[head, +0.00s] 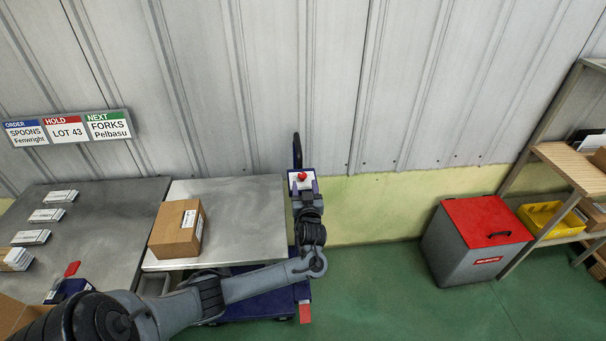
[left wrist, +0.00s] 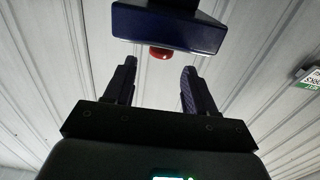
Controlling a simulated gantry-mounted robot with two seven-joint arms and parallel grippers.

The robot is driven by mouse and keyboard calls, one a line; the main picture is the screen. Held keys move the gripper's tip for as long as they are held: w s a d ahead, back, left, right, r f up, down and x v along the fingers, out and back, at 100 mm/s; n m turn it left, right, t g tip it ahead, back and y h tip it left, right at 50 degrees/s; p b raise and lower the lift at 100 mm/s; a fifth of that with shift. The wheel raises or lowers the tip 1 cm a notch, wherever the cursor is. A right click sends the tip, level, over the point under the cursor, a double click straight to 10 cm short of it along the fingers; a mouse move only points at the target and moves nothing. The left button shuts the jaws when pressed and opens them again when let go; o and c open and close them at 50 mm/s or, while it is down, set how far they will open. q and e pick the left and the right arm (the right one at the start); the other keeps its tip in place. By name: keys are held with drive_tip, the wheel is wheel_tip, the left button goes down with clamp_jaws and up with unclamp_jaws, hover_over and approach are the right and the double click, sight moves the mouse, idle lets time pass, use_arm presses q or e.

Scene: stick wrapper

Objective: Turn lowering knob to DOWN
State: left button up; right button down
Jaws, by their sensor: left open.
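The red knob (head: 302,176) sits on a white-topped panel on a dark blue control box at the end of the steel lift table. In the left wrist view the red knob (left wrist: 161,53) shows just under the dark blue box (left wrist: 170,27). My left gripper (left wrist: 160,67) is open, with a finger on each side of the knob's line and the knob a little beyond the tips. In the head view my left gripper (head: 306,196) is close to the near side of the box. The knob's marking cannot be read. My right gripper is not in view.
A cardboard box (head: 177,228) rests on the steel lift table (head: 245,210). A steel table (head: 105,212) with several packets stands left. A grey bin with red lid (head: 485,221) and a shelf stand right. Green floor (head: 370,300) lies open between.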

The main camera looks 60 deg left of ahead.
sight(302, 177)
use_arm(q)
drive_tip(key=b+x, duration=0.1)
drive_tip(key=x, duration=0.7)
drive_tip(key=shift+w+a, duration=0.1)
drive_tip(key=shift+a, duration=0.2)
drive_tip(key=shift+c, duration=0.3)
drive_tip(key=c, duration=0.9)
